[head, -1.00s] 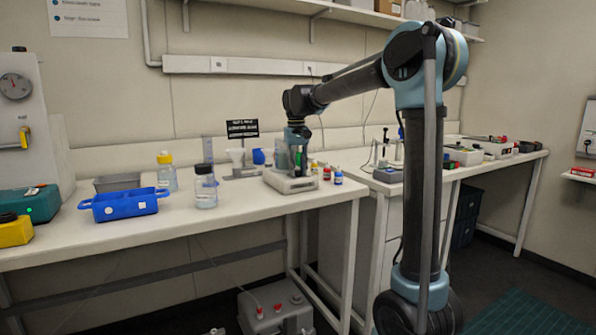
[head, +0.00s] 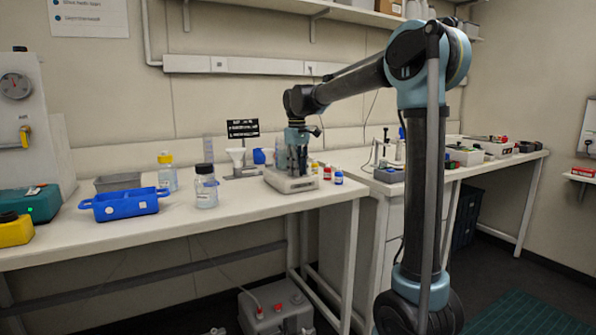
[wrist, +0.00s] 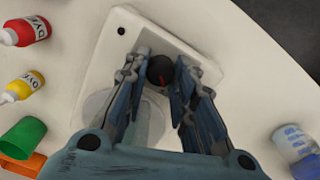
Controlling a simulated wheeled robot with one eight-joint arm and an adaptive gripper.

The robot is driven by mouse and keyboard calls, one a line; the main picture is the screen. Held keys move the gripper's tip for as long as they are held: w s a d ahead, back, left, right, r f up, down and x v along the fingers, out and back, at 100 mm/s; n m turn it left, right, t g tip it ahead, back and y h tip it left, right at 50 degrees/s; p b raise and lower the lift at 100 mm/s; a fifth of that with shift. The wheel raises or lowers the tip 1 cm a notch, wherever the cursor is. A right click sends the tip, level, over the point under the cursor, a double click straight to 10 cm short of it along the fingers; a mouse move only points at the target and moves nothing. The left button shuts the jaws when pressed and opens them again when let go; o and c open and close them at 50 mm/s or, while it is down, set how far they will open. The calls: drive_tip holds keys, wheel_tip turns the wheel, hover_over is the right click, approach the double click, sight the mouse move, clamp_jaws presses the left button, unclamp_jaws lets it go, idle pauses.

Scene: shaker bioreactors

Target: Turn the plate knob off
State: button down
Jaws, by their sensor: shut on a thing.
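The plate device (head: 290,185) is a small white unit on the bench, below my gripper. The wrist view shows its white casing (wrist: 104,62) with a round grey plate (wrist: 97,102) on top, partly hidden by my left finger. A dark round knob (wrist: 159,69) with a red mark sits on the casing. My gripper (wrist: 160,80) points down at the device, with its two fingers on either side of the knob, shut on it. In the head view my gripper (head: 297,168) hides the knob.
A clear bottle (head: 206,187) and a blue tray (head: 124,205) are to the left on the bench.

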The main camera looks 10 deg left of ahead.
drive_tip(key=shift+d, duration=0.1)
idle(0.3)
drive_tip(key=c, duration=1.3)
unclamp_jaws()
drive_tip(key=shift+c, duration=0.2)
wheel_tip(320, 180, up, 12)
